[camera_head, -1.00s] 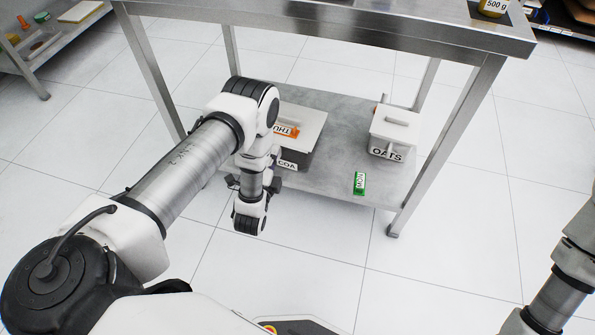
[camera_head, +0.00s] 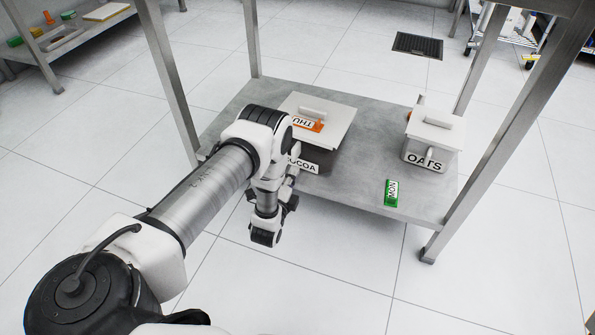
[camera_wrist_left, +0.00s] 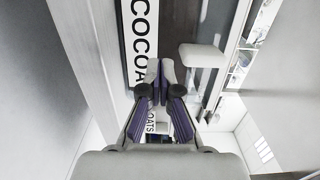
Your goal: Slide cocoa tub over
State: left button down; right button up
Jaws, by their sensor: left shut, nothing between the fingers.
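The cocoa tub (camera_head: 335,160) stands on the lower shelf of the steel table. It has a light lid, dark sides and a white COCOA label, partly hidden by my left arm in the head view. An orange THU tag (camera_head: 307,123) lies on its lid. My left gripper (camera_head: 291,178) is low at the tub's front, largely hidden by my wrist in the head view. In the left wrist view its fingers (camera_wrist_left: 160,68) are shut and empty, close by the COCOA label (camera_wrist_left: 141,40). I cannot tell whether they touch the tub. My right gripper is out of view.
The OATS tub (camera_head: 432,138) stands to the right on the shelf (camera_head: 350,192). A green MON tag (camera_head: 391,193) lies near the front edge. Table legs (camera_head: 168,75) stand at the corners. Bare shelf lies between the tubs.

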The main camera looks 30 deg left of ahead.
aim_at(300, 158)
pick_arm(q)
jog(key=b+x, duration=0.1)
jog(key=x, duration=0.2)
jog(key=shift+f, duration=0.2)
jog(key=shift+w+a+r+b, duration=0.2)
jog(key=shift+w+b, duration=0.1)
jog(key=shift+w, duration=0.25)
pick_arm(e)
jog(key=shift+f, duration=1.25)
pick_arm(q)
jog(key=shift+w, duration=0.1)
